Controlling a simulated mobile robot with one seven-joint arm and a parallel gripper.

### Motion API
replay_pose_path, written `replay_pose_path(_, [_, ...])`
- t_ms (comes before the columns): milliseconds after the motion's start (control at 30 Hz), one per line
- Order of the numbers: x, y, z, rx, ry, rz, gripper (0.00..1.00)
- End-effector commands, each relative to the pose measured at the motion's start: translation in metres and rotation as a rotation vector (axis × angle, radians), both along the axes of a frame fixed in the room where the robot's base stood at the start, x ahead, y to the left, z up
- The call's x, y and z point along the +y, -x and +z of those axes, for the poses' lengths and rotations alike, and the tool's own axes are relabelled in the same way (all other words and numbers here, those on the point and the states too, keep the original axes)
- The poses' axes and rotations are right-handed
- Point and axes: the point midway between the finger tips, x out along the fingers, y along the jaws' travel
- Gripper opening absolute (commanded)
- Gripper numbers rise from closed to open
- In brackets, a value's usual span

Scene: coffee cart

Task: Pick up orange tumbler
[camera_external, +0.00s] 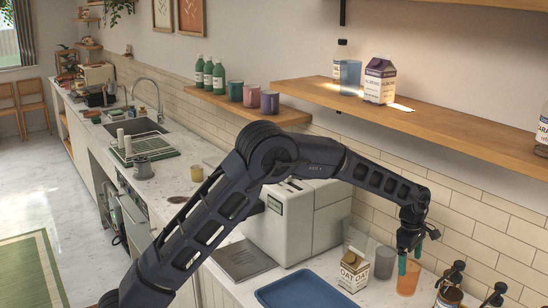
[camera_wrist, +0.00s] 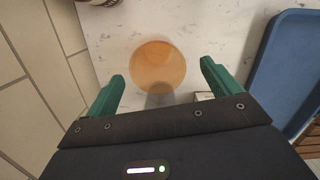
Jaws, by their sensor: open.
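The orange tumbler (camera_external: 408,279) stands upright on the white counter, between the oat milk carton and the brown pump bottles. In the wrist view the tumbler (camera_wrist: 158,66) shows as a translucent orange round, seen from above, ahead of and between my fingertips. My gripper (camera_external: 410,260) points down just above the tumbler, with its green fingers at about the tumbler's rim. In the wrist view my gripper (camera_wrist: 161,72) is open, with the fingers wide apart and nothing between them touching. A grey tumbler partly shows behind the gripper's body.
A grey tumbler (camera_external: 385,262) and an oat carton (camera_external: 353,270) stand close on the left. Brown pump bottles (camera_external: 450,287) stand on the right. A blue tray (camera_external: 305,290) lies on the counter; it also shows in the wrist view (camera_wrist: 285,70). The tiled wall is close behind.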

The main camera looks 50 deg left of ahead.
Motion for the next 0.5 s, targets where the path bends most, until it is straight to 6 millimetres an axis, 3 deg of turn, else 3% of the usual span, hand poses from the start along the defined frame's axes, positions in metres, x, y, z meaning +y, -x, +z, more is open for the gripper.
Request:
replay_pose_path(333, [-0.006,-0.004,-0.039,0.003,0.001,-0.001,0.89])
replay_pose_path(500, [-0.007,-0.004,-0.050,0.000,0.000,-0.001,0.89])
